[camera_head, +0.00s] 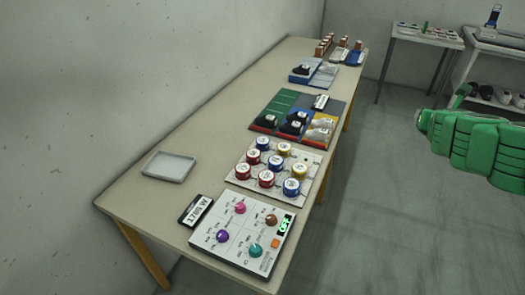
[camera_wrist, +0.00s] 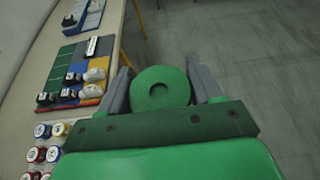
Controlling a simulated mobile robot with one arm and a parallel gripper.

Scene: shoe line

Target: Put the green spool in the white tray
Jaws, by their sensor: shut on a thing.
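A green spool (camera_wrist: 160,74) with a round centre hole shows in the wrist view. My gripper (camera_wrist: 160,66) is shut on it, with one grey finger on each side. The spool is held up, with the grey floor and the table's edge beyond it. The white tray (camera_head: 169,154) is shallow and empty in the head view. It lies on the left part of the long table, near the wall. My green arm is at the right of the head view, over the floor and away from the tray. The tray is not visible in the wrist view.
The long table (camera_head: 135,195) holds a panel with coloured knobs (camera_head: 245,234), a board of red, blue and yellow spools (camera_head: 238,174), and a coloured mat (camera_head: 270,101) with shoes. The tabletop around the tray is mostly clear. A smaller table (camera_head: 405,38) stands at the back right.

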